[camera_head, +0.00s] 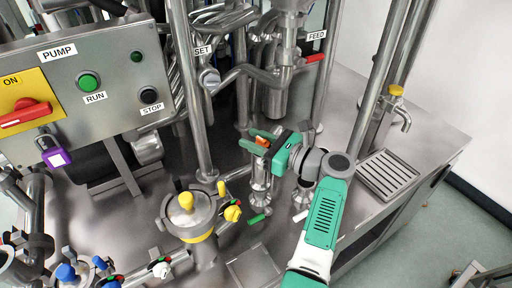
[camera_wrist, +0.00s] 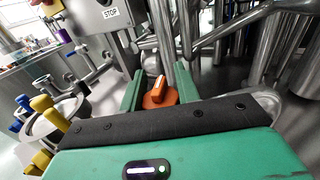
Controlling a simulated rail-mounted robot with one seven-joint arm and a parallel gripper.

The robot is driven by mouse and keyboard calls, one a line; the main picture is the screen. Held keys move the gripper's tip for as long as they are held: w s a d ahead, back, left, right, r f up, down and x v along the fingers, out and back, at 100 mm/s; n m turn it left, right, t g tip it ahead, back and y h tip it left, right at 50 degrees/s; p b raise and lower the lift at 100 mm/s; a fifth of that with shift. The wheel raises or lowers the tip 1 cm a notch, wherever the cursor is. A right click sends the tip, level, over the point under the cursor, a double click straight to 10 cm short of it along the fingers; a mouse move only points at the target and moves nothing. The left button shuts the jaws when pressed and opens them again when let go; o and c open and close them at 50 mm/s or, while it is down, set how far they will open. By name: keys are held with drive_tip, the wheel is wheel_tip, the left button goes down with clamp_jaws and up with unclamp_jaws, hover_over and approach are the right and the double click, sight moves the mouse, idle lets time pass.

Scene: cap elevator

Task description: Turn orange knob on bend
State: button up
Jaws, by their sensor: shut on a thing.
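The orange knob (camera_head: 262,142) sits on the pipework near the middle of the head view, partly covered by my gripper. In the wrist view the orange knob (camera_wrist: 160,93) stands between the two green fingers, with its raised grip bar pointing up in the picture. My gripper (camera_head: 250,139) reaches in from the right, its fingers on either side of the knob, and is shut on it. The wrist view also shows my gripper (camera_wrist: 158,72), though the contact itself is hard to see there. The bend under the knob is mostly hidden.
A pump panel (camera_head: 110,80) with buttons and a red switch stands at the left. A vertical steel post (camera_head: 190,90) rises left of my gripper. A yellow-topped vessel (camera_head: 188,215) is below left. A red-handled valve (camera_head: 314,58) is above right. A drip grate (camera_head: 388,175) lies right.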

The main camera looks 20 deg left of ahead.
sight(269, 146)
drive_tip(key=shift+s+f+n+g+b, duration=0.1)
drive_tip(key=shift+n+g+b, duration=0.3)
drive_tip(key=shift+g+b, duration=0.25)
drive_tip(key=o, duration=1)
drive_tip(key=shift+c, duration=0.2)
drive_tip(key=d, duration=0.2)
drive_tip(key=d+p, duration=0.1)
drive_tip(key=d, duration=0.2)
drive_tip(key=d+p, duration=0.1)
drive_tip(key=d, duration=0.1)
drive_tip(key=shift+s+d, duration=0.25)
drive_tip(key=shift+d, duration=0.1)
